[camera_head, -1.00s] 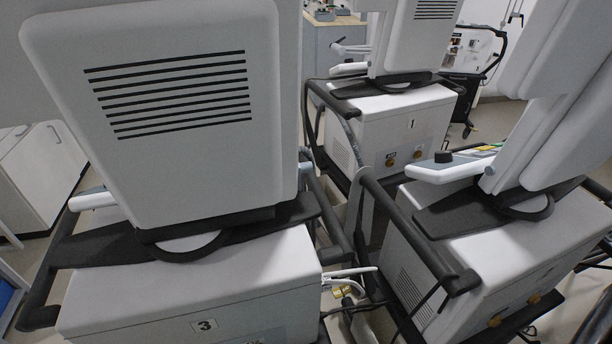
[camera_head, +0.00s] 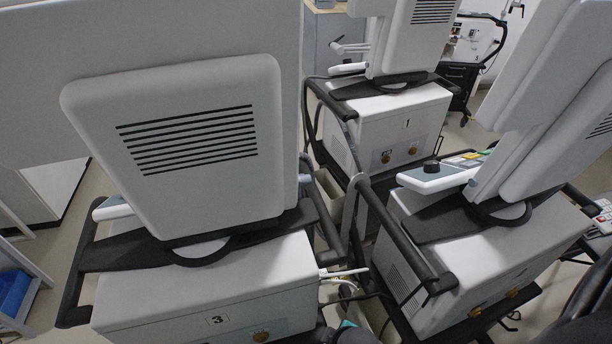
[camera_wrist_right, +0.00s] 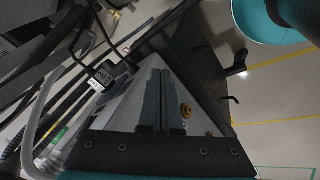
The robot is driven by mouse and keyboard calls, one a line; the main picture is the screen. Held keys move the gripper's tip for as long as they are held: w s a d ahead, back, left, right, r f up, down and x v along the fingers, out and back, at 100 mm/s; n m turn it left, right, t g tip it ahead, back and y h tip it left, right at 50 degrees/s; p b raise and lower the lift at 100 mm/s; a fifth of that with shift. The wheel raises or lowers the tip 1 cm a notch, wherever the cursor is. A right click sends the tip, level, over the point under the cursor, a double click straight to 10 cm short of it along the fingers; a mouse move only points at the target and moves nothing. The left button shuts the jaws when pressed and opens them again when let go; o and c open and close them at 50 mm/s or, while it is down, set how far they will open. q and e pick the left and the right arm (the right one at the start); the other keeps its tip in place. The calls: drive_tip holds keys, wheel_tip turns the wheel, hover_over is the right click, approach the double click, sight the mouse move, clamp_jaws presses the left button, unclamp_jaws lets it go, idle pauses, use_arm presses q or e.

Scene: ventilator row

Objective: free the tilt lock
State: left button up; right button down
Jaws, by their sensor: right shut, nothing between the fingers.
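Ventilator 3, with a white base (camera_head: 205,285), stands at the left in the head view. Its tilted screen housing (camera_head: 185,190) faces me with its slotted back, above a dark ring-shaped part (camera_head: 200,250). Ventilator 1 (camera_head: 385,115) stands at the back. I cannot single out the tilt lock. In the right wrist view my right gripper (camera_wrist_right: 163,75) is shut and empty, in front of a pale box with brass fittings (camera_wrist_right: 186,110). My left gripper is not in view.
Dark rails (camera_head: 400,235) surround the ventilators, with narrow gaps between. Hoses and cables (camera_head: 345,275) hang between the left and right ventilators. In the right wrist view a cable with a labelled connector (camera_wrist_right: 103,73) is close left of the fingers. Open floor (camera_wrist_right: 275,90) lies to the right.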

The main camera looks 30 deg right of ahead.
drive_tip(key=w+d+r+n+t+h+p, duration=0.1)
drive_tip(key=w+r+n+p, duration=0.15)
drive_tip(key=r, duration=0.75)
drive_tip(key=w+d+r+n+t+p, duration=0.1)
drive_tip(key=w+r+n+t+p, duration=0.15)
drive_tip(key=r, duration=0.75)
drive_tip(key=w+d+r+n+t, duration=0.1)
drive_tip(key=w+r+n+t, duration=0.1)
drive_tip(key=w+n, duration=0.4)
drive_tip(key=w+d+r+n+t, duration=0.1)
drive_tip(key=w+n+t, duration=0.3)
drive_tip(key=n, duration=1.2)
drive_tip(key=w+r, duration=0.1)
drive_tip(key=w, duration=0.2)
drive_tip(key=shift+d+r+h, duration=0.3)
drive_tip(key=shift+d, duration=0.1)
drive_tip(key=shift+w, duration=0.1)
drive_tip(key=b+x, duration=0.1)
drive_tip(key=x, duration=0.8)
drive_tip(key=shift+w+f+b, duration=0.25)
drive_tip(key=shift+w+b, duration=0.05)
drive_tip(key=shift+w, duration=0.05)
drive_tip(key=shift+d, duration=0.1)
